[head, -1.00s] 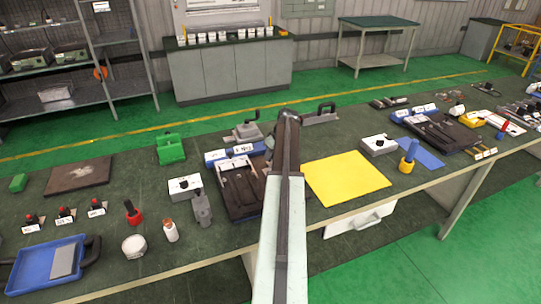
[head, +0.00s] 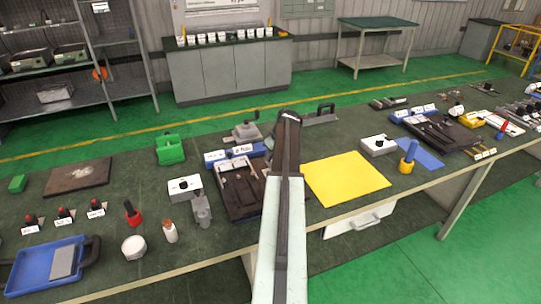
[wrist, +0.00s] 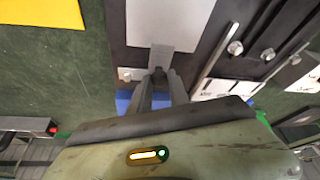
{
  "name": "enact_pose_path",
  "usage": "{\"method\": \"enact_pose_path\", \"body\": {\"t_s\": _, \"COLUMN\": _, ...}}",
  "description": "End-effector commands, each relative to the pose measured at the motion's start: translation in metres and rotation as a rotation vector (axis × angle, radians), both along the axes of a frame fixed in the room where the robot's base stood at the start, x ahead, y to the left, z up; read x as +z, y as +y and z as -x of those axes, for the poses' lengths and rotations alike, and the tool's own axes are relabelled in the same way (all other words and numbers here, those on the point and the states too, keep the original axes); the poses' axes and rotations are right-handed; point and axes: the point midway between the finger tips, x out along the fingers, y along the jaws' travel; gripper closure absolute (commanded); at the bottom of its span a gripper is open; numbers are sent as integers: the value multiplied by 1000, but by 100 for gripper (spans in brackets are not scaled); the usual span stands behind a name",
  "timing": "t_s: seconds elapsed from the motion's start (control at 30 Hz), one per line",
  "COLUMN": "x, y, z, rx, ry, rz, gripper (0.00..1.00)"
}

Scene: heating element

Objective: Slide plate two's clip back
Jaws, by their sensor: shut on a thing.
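In the wrist view, my gripper (wrist: 160,80) is shut on a small grey metal clip (wrist: 162,62). The clip lies over the near edge of a pale flat plate (wrist: 168,20) on a dark board (wrist: 133,58). No readable number shows on this plate, so I cannot tell which one it is. In the head view, the dark board with its pale strips (head: 238,190) lies on the green bench, partly behind my arm. My arm hides the gripper and the clip there.
A bolted metal rail (wrist: 222,62) runs close to the right of the fingers in the wrist view. A blue part (wrist: 125,100) sits under the fingers. In the head view, a yellow sheet (head: 345,180) lies right of my arm and a grey clamp-like tool (head: 202,210) stands left of the board.

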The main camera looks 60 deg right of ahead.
Motion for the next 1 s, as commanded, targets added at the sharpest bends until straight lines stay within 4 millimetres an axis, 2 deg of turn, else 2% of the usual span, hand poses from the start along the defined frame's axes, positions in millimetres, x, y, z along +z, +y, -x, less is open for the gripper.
{"method": "enact_pose_path", "body": {"t_s": 0.47, "x": 0, "y": -1, "z": -1, "rx": 0, "ry": 2, "rz": 2, "gripper": 100}}
{"method": "enact_pose_path", "body": {"t_s": 0.57, "x": 0, "y": -8, "z": -8, "rx": 0, "ry": 2, "rz": 2, "gripper": 100}}
{"method": "enact_pose_path", "body": {"t_s": 0.8, "x": 0, "y": -33, "z": -42, "rx": 2, "ry": 2, "rz": 3, "gripper": 100}}
{"method": "enact_pose_path", "body": {"t_s": 1.0, "x": 0, "y": -33, "z": -45, "rx": 0, "ry": -2, "rz": 5, "gripper": 100}}
